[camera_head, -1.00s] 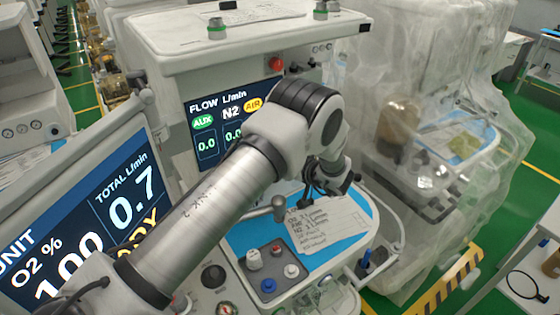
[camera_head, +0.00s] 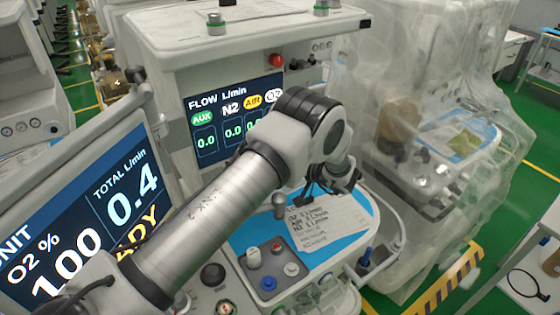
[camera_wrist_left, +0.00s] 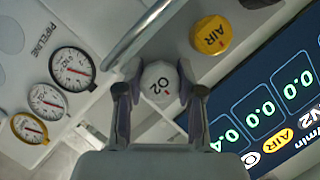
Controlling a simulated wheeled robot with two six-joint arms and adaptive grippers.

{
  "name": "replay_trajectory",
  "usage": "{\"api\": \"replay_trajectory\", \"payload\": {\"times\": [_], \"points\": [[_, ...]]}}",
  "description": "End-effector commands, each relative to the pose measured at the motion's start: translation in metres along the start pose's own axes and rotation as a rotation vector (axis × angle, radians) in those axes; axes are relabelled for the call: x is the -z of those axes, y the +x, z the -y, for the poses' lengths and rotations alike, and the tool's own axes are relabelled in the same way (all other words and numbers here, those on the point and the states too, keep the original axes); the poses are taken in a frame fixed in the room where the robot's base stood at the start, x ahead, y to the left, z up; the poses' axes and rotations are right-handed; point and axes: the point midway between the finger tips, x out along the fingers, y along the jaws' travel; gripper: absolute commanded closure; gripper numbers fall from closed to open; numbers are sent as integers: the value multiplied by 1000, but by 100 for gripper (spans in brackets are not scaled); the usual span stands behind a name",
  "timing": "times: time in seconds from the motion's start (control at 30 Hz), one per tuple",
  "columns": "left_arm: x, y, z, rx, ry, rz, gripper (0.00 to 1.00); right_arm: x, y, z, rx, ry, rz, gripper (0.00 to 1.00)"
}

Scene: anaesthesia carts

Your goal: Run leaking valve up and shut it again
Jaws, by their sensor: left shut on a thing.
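My left arm reaches across the head view to the near cart. In the left wrist view my left gripper (camera_wrist_left: 161,90) is shut on the white O2 knob (camera_wrist_left: 159,82), one finger on each side. The knob is hidden behind my arm in the head view. The yellow AIR knob (camera_wrist_left: 211,36) sits beside it, untouched. The flow screen (camera_head: 232,118) shows AUX, N2 and AIR; its O2 figure is covered by my arm there, but the wrist view of the screen (camera_wrist_left: 262,105) shows 0.4. The monitor at left (camera_head: 85,215) reads O2 100 % and total 0.4 L/min. My right gripper is out of view.
A handwritten paper (camera_head: 325,222) lies on the blue mat (camera_head: 260,232) below my gripper. Several small knobs stand on a grey block (camera_head: 268,290) at the front. Pipeline gauges (camera_wrist_left: 72,68) are left of my gripper. A plastic-wrapped cart (camera_head: 430,60) stands at right.

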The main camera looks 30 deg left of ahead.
Motion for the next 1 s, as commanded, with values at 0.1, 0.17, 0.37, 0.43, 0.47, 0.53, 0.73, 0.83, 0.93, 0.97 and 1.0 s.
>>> {"api": "replay_trajectory", "payload": {"times": [0.1, 0.17, 0.37, 0.43, 0.47, 0.53, 0.73, 0.83, 0.93, 0.97, 1.0], "points": [[1, 0, 1, 1, -1, -2, 52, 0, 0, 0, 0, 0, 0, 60], [1, 0, 0, 1, -1, -2, 52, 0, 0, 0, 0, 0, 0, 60], [0, 0, 0, 0, -1, -1, 52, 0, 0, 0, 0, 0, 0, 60], [1, -3, 0, 0, 0, -2, 52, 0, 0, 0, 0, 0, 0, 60], [1, -6, 0, -1, 0, -3, 52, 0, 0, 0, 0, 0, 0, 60], [1, -15, 0, -1, 0, -3, 52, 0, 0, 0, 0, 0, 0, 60], [1, -65, 0, -1, 0, -5, 52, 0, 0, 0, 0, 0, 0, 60], [2, -90, 0, -2, -2, -5, 52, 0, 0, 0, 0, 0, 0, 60], [1, -107, 0, 0, -1, -3, 52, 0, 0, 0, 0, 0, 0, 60], [1, -111, 0, 0, -1, -3, 52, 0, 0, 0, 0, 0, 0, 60], [1, -115, 0, 0, -1, -2, 52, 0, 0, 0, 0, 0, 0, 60]]}}
